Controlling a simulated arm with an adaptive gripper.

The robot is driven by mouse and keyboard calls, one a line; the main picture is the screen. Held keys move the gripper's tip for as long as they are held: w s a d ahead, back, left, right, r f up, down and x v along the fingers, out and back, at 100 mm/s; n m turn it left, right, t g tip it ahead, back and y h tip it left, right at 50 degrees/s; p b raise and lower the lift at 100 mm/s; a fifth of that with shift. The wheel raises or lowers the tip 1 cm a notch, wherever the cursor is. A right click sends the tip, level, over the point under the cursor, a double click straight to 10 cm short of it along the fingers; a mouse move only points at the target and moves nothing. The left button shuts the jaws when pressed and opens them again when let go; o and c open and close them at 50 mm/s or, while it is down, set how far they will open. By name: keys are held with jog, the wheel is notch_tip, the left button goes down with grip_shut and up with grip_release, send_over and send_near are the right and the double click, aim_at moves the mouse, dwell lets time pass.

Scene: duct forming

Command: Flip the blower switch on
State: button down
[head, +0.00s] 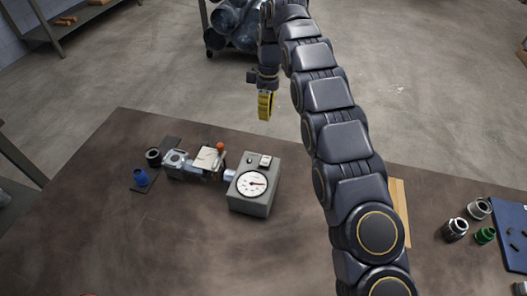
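A grey box (263,205) with a round white dial and red needle stands on the brown table. On its top are a small pale switch-like piece (265,160) and a small dark knob (249,159). Which of these is the blower switch, and its position, are too small to tell. My gripper (265,106), with yellow fingers, hangs in the air beyond the table's far edge, above and behind the box in the picture. It touches nothing that I can see. Its fingers overlap in this view, so their opening is unclear.
Left of the box is a metal fixture (180,163) with a red-orange knob (220,147). A blue piece (141,177) and dark ring (153,156) stand beside it. At right are several small cylinders (456,228) and a blue tray (509,215). The table's front middle is clear.

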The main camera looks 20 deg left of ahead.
aim_at(263, 161)
jog(key=shift+f, duration=0.15)
jog(key=f, duration=0.4)
jog(key=s+f, duration=0.1)
jog(key=f, duration=0.4)
jog(key=s+f, duration=0.1)
jog(key=f, duration=0.3)
jog(key=shift+s+f, duration=0.2)
jog(key=shift+f, duration=0.05)
